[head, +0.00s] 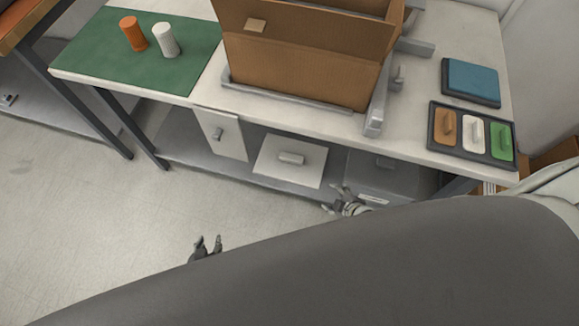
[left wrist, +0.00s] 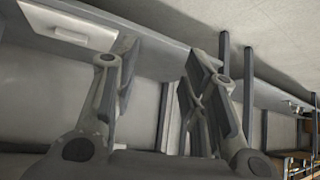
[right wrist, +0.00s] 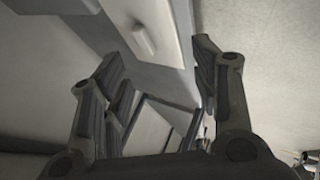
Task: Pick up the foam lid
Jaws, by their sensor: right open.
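A flat white panel with a raised bar handle, which looks like the foam lid (head: 290,160), lies on the grey lower shelf under the bench. A similar white handled panel (left wrist: 70,27) shows at the top left of the left wrist view, and another (right wrist: 150,32) at the top of the right wrist view; I cannot tell for sure that these are the same one. My left gripper (head: 208,244) is open and empty, over the floor in front of the shelf. My right gripper (head: 342,196) is open and empty, near the shelf's front edge, right of the lid.
A brown carton (head: 300,65) stands in a grey frame on the bench. A green mat (head: 105,60) bears an orange and a white cylinder. A tray (head: 431,135) with three coloured handled blocks and a blue pad (head: 472,80) are at right. A grey box (head: 385,178) is on the shelf.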

